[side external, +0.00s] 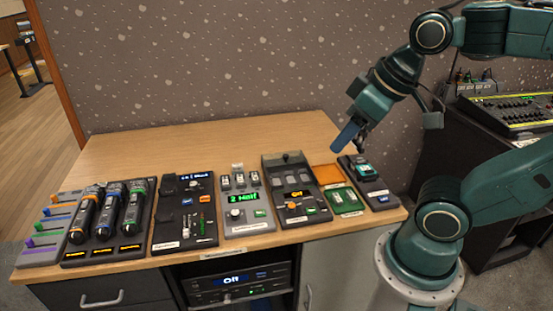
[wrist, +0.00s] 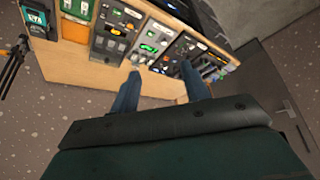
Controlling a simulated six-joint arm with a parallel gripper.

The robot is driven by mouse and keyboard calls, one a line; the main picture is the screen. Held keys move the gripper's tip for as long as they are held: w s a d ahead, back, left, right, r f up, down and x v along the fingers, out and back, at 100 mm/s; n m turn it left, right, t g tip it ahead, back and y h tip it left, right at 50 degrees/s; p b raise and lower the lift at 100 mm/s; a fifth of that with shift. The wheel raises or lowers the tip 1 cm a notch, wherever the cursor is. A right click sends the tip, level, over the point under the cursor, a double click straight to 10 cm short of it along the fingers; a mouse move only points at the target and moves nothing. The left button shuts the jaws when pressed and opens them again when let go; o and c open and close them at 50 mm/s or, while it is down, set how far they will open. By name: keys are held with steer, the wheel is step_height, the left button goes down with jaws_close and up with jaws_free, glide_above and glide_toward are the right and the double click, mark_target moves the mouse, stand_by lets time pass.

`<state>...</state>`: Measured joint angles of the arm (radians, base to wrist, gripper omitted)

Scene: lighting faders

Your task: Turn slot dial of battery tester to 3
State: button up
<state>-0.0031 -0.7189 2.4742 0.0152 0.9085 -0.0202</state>
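The battery tester (side external: 248,205) appears to be the grey unit with batteries in its top slots and a green display (side external: 248,197) reading "2 Half". Its dial, a small pale knob (side external: 235,213), sits at the lower left of its face; its pointer is too small to read. The tester also shows, turned around and small, in the wrist view (wrist: 150,46). My gripper (side external: 345,140) hangs above the right part of the desk, well up and to the right of the tester. In the wrist view its two blue fingers (wrist: 161,72) are apart with nothing between them.
Right of the tester stands a dark unit (side external: 297,208) with an orange "Off" display and orange knob. Left is a dark unit (side external: 185,228) with a blue display, then a charger (side external: 105,252) holding torch-like handsets. Bare wood (side external: 170,150) lies behind the units.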

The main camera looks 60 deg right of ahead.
steer(key=w+d+r+n+g+h, duration=0.1)
steer(key=w+d+r+n+g, duration=0.15)
steer(key=w, duration=0.85)
steer(key=n+g+h, duration=0.1)
steer(key=n+g, duration=0.1)
steer(key=g, duration=0.3)
glide_above(235, 212)
step_height(235, 212, down, 12)
steer(key=w+a+f+g, duration=0.1)
steer(key=w+f, duration=0.1)
steer(key=f, duration=0.4)
steer(key=w+a+f+n, duration=0.1)
steer(key=w+a+f, duration=0.1)
steer(key=f, duration=0.3)
steer(key=shift+w+f+g, duration=0.35)
steer(key=shift+w+f, duration=0.05)
steer(key=shift+w, duration=0.2)
steer(key=shift+s+d+f, duration=0.1)
steer(key=shift+d+f, duration=0.1)
steer(key=shift+f, duration=0.05)
steer(key=shift+x, duration=6.6)
steer(key=shift+c, duration=0.5)
